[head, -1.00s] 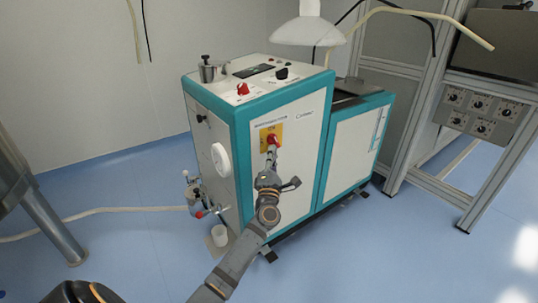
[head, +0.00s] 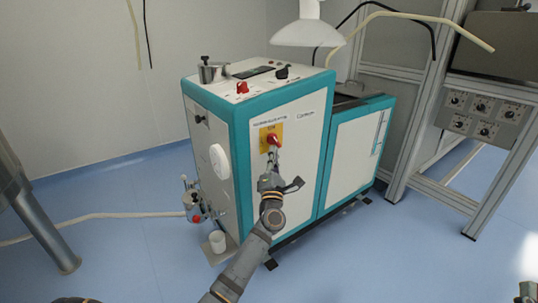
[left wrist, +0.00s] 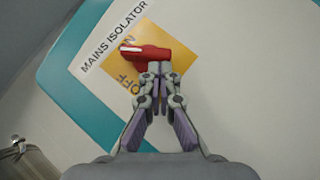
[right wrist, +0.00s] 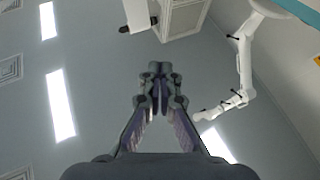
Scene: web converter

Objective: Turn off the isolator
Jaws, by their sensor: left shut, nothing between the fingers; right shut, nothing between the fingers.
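The mains isolator is a red knob (head: 274,140) on a yellow plate (head: 264,133) on the front panel of the white and teal machine. In the left wrist view, the red knob (left wrist: 148,56) has a white mark at its left end and lies across the yellow plate (left wrist: 122,66), partly covering the ON lettering; OFF shows below. My left gripper (head: 273,156) is shut and empty, just below the knob. In the left wrist view its fingertips (left wrist: 158,70) overlap the knob's lower edge; contact cannot be told. My right gripper (right wrist: 159,70) is shut and empty, away from the machine.
A metal frame (head: 419,120) stands at right. The blue floor in front is mostly clear.

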